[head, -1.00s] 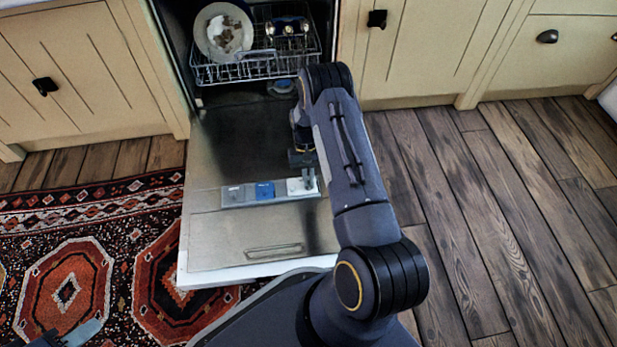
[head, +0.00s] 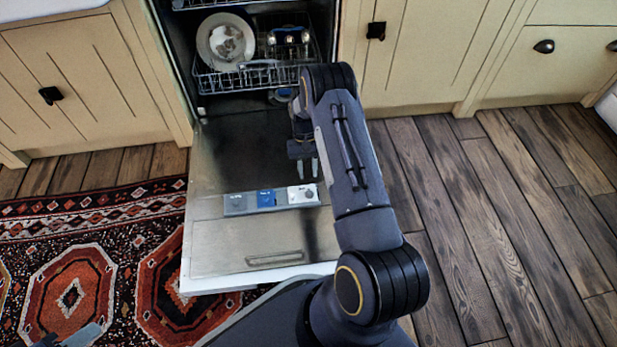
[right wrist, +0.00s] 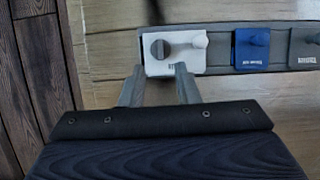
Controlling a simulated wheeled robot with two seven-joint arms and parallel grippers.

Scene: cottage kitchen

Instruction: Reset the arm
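My right gripper (head: 307,175) hangs over the open dishwasher door (head: 225,160), just beyond the white panel (head: 303,194) of the strip set in the door. In the right wrist view its two fingers (right wrist: 157,76) stand apart with nothing between them. The white panel (right wrist: 168,58), with a dark round knob and a pale knob, lies just past the fingertips; I see no grip on it. My right arm reaches forward from the bottom of the head view. A small part of my left gripper (head: 80,336) shows at the bottom left; its opening is unclear.
The strip also carries a blue panel (head: 266,198) and a grey panel (head: 235,204). The dishwasher rack (head: 235,83) holds a dirty plate (head: 226,42) and other items. Cabinets (head: 75,80) flank it. A patterned rug (head: 70,290) lies left; wooden floor (head: 480,220) is clear right.

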